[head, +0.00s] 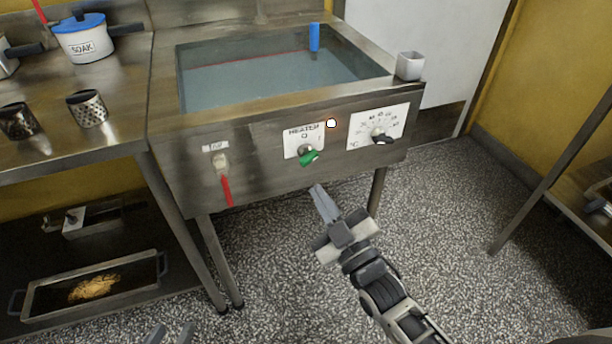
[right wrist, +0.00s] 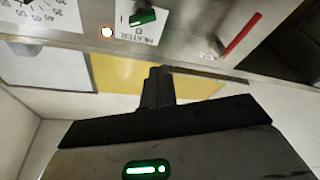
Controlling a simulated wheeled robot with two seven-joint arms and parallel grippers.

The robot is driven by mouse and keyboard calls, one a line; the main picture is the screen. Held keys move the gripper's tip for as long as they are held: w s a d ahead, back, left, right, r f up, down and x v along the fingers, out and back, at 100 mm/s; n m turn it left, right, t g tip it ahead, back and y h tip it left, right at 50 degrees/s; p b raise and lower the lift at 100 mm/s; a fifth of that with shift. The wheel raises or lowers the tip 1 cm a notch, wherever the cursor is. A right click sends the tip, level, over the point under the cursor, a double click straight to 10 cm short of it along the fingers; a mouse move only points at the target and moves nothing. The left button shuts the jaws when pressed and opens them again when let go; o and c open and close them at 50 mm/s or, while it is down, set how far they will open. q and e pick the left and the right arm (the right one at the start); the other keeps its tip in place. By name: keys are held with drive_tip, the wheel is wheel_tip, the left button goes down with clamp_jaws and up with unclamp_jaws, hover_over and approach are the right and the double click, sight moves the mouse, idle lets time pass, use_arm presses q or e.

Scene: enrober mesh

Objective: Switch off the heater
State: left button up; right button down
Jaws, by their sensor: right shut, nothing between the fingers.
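The heater switch (head: 309,157) is a green knob on a white plate marked HEATER, 0 and I, on the steel tank's front. In the head view its handle lies slanted, nearly sideways, rather than up toward the 0. It shows upside down in the right wrist view (right wrist: 144,17). A small round lamp (head: 331,123) beside the plate glows white, also in the right wrist view (right wrist: 107,32). My right gripper (head: 319,192) is shut and empty, below and apart from the knob. My left gripper (head: 170,334) shows two spread, empty fingertips at the bottom edge.
A temperature dial (head: 380,136) is right of the switch; a red-handled valve (head: 225,178) is left of it. The liquid-filled tank (head: 165,90) carries a small cup (head: 409,66) on its right corner. Floor in front is clear.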

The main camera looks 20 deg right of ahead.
sight(308, 156)
drive_tip(key=shift+r, duration=0.2)
drive_tip(key=shift+w, duration=0.1)
drive_tip(key=x, duration=0.3)
drive_tip(key=f+x, duration=0.1)
drive_tip(key=x, duration=0.2)
drive_tip(key=d+x, duration=0.1)
drive_tip(key=x, duration=0.2)
drive_tip(key=shift+w+f, duration=0.35)
drive_tip(key=shift+w, duration=0.1)
drive_tip(key=shift+d+f+b, duration=0.4)
drive_tip(key=shift+d+f, duration=0.05)
drive_tip(key=shift+f, duration=0.25)
